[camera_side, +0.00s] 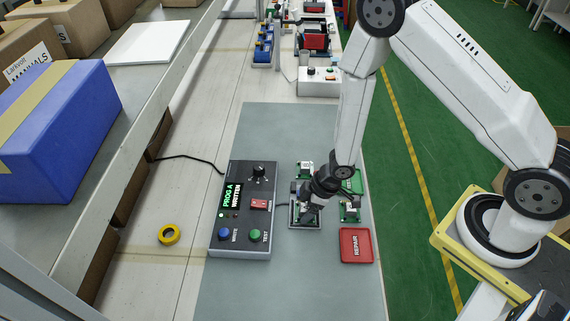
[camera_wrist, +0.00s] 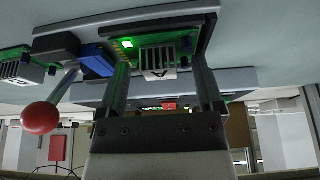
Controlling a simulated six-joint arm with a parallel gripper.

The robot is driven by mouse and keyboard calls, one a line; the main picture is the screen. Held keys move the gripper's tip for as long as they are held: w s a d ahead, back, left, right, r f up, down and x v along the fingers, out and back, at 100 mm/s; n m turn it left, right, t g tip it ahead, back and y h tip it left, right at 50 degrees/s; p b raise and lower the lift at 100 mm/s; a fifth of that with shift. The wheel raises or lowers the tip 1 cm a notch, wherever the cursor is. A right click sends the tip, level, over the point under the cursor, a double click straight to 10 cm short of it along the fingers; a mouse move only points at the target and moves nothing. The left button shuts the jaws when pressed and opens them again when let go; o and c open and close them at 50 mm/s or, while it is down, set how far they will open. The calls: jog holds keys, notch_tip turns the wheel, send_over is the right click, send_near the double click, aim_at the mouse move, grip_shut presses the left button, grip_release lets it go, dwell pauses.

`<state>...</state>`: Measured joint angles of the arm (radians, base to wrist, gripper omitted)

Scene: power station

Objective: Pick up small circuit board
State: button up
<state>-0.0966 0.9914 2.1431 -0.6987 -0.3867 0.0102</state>
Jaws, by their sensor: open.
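In the wrist view, a small green circuit board (camera_wrist: 186,45) with a lit green light and a white block marked A sits in a dark fixture (camera_wrist: 70,40). My gripper (camera_wrist: 163,72) is open, one finger on each side of the board as seen there; whether either touches it I cannot tell. In the side view my gripper (camera_side: 311,207) is low over the fixture (camera_side: 305,225) and hides most of the board. Another small board (camera_side: 305,169) lies behind the gripper, and one (camera_side: 350,210) lies to its right.
A grey programmer box (camera_side: 240,240) reading "PROG A WRITTEN" stands to the left. A red REPAIR tray (camera_side: 356,258) lies front right, a green tray (camera_side: 354,178) behind it. A red-knobbed lever (camera_wrist: 40,117) is close to the gripper. Yellow tape (camera_side: 169,234) lies far left.

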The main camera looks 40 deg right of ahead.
grip_shut()
jog(key=shift+r, duration=0.15)
notch_tip(320, 180, up, 18)
jog(key=shift+f, duration=0.2)
dwell(1.5)
dwell(0.6)
